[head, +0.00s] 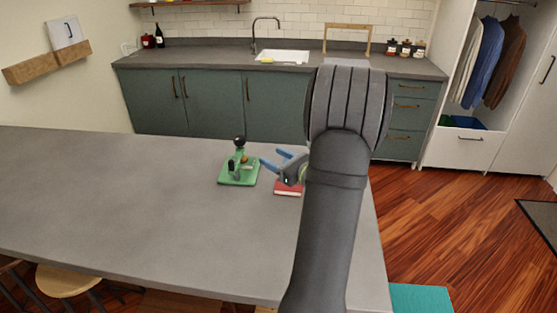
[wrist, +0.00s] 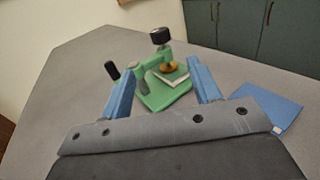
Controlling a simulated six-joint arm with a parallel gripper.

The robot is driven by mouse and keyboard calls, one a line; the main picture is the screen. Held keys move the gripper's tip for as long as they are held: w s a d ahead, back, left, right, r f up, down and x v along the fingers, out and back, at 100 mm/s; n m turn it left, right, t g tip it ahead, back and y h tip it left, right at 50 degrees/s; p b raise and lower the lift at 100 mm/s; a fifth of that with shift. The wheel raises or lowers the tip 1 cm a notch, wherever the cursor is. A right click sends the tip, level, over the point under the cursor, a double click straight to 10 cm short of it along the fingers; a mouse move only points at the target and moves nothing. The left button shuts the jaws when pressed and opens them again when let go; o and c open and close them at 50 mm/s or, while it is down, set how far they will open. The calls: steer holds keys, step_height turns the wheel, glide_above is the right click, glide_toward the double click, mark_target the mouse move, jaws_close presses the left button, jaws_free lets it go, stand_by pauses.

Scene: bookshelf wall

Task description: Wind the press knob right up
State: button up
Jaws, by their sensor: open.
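A small green press (head: 240,177) stands upright on the grey counter; it also shows in the wrist view (wrist: 165,98). Its black knob (head: 239,143) sits on top of a post and shows in the wrist view (wrist: 160,36) at the far side. A brass-coloured part (wrist: 169,68) is below the knob, above a pale angled piece on the base. A black side handle (wrist: 112,72) sticks up at the left. My gripper (head: 273,160) is open and empty, to the right of the press in the head view. Its blue fingers (wrist: 161,68) frame the press without visibly touching it.
A red book-like thing (head: 288,189) lies on the counter below my gripper. A blue flat thing (wrist: 268,105) lies right of the press in the wrist view. The counter (head: 120,200) left of the press is clear. My arm hides the counter's right part.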

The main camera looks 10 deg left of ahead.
steer(key=shift+s+d, duration=0.35)
steer(key=shift+d, duration=0.1)
glide_toward(235, 138)
steer(key=shift+n+g, duration=0.3)
steer(key=shift+g, duration=0.1)
steer(key=x, duration=0.7)
steer(key=w+x, duration=0.1)
steer(key=x, duration=0.3)
steer(key=shift+d+f, duration=0.15)
steer(key=shift+d, duration=0.25)
steer(key=shift+y, duration=0.3)
steer(key=c, duration=1)
